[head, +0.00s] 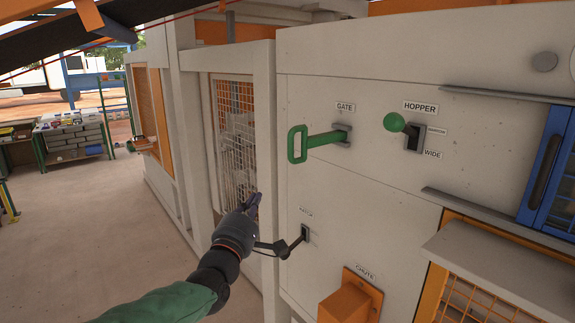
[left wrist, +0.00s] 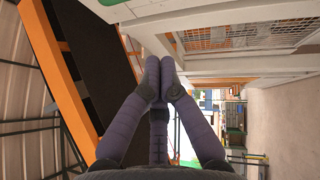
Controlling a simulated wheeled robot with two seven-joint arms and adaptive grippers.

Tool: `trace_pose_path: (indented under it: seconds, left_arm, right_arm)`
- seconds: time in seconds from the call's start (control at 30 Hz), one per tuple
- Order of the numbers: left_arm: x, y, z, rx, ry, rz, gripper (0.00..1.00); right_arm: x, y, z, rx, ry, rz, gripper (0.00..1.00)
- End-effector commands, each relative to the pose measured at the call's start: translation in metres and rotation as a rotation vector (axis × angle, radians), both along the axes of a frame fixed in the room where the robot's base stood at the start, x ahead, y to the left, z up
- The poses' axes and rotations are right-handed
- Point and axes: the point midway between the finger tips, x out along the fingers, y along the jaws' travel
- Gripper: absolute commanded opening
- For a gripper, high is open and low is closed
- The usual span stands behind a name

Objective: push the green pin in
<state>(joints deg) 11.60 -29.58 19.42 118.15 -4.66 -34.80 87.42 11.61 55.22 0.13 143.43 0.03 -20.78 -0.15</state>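The green pin (head: 320,140) has a loop handle and sticks out of a grey socket below the GATE label on the pale machine panel. My left gripper (head: 254,198) is below and to the left of the pin, apart from it, in front of the machine's corner post. In the left wrist view the fingertips of my left gripper (left wrist: 160,64) meet with nothing visible between them. The pin does not show in that view. My right gripper is not in view.
A black lever (head: 290,245) juts from the panel close beside my left wrist. A green-knobbed HOPPER lever (head: 396,123) is right of the pin. An orange CHUTE box (head: 350,299) protrudes below. Open floor (head: 80,230) lies to the left.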

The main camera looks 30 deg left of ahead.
Motion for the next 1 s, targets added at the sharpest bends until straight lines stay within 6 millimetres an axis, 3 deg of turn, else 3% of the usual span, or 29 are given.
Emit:
trace_pose_path:
  seconds: [0.47,1.0]
  left_arm:
    - [0.003,0.002,0.004,-0.003,-0.006,0.000,0.00]
    - [0.073,0.019,0.021,-0.003,-0.005,0.000,0.00]
  right_arm:
    - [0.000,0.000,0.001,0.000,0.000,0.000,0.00]
    - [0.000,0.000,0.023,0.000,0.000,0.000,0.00]
